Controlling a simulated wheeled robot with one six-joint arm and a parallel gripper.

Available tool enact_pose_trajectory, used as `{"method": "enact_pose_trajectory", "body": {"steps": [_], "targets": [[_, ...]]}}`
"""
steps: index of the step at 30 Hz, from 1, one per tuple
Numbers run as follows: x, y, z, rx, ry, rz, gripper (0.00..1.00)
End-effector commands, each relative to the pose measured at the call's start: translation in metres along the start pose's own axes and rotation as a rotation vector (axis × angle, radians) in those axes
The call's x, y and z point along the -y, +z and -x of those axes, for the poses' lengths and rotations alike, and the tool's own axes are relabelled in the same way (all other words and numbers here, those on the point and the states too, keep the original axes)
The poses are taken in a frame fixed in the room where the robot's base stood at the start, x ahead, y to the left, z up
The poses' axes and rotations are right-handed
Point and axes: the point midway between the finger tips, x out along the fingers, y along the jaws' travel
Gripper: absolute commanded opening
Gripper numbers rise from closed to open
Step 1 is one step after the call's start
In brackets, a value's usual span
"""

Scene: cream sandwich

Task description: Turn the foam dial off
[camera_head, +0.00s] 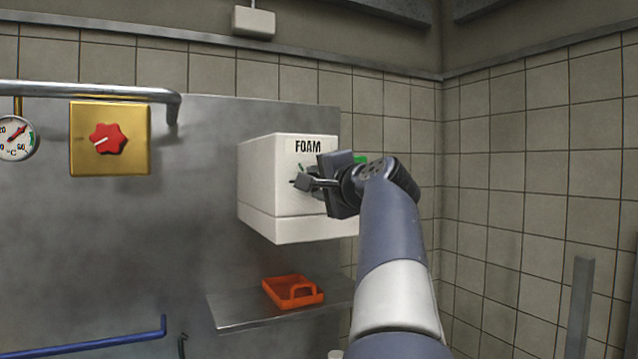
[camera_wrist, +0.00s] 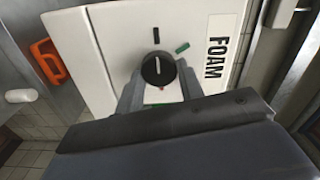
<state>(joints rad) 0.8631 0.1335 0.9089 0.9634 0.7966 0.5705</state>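The foam dial is a round black knob (camera_wrist: 157,70) with a white pointer line, on the white FOAM box (camera_head: 275,180). In the wrist view the line runs up and down the picture, in line with a black mark (camera_wrist: 156,35) above the knob. A green mark (camera_wrist: 183,48) lies to the upper right. My gripper (camera_head: 308,182) is at the box front, in front of the dial. In the wrist view the fingers of my gripper (camera_wrist: 160,84) stand apart, one on each side of the knob. I cannot tell whether they touch it. In the head view the gripper hides most of the dial.
A brass plate (camera_head: 85,155) with a red knob (camera_head: 108,138) and a gauge (camera_head: 15,138) are at the left, under a metal rail (camera_head: 90,90). An orange tray (camera_head: 293,291) lies on a metal shelf (camera_head: 240,315) below the box. A tiled wall stands at the right.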

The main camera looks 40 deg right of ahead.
Motion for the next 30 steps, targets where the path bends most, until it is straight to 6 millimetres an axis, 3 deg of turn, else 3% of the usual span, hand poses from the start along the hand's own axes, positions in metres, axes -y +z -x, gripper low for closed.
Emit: {"method": "enact_pose_trajectory", "body": {"steps": [8, 17, 30], "targets": [[-0.001, 0.0, 0.0, 0.0, 0.001, 0.0, 0.57], [-0.001, 0.0, 0.004, -0.001, 0.0, 0.0, 0.57], [-0.003, -0.001, 0.084, -0.006, 0.001, 0.002, 0.57]]}}
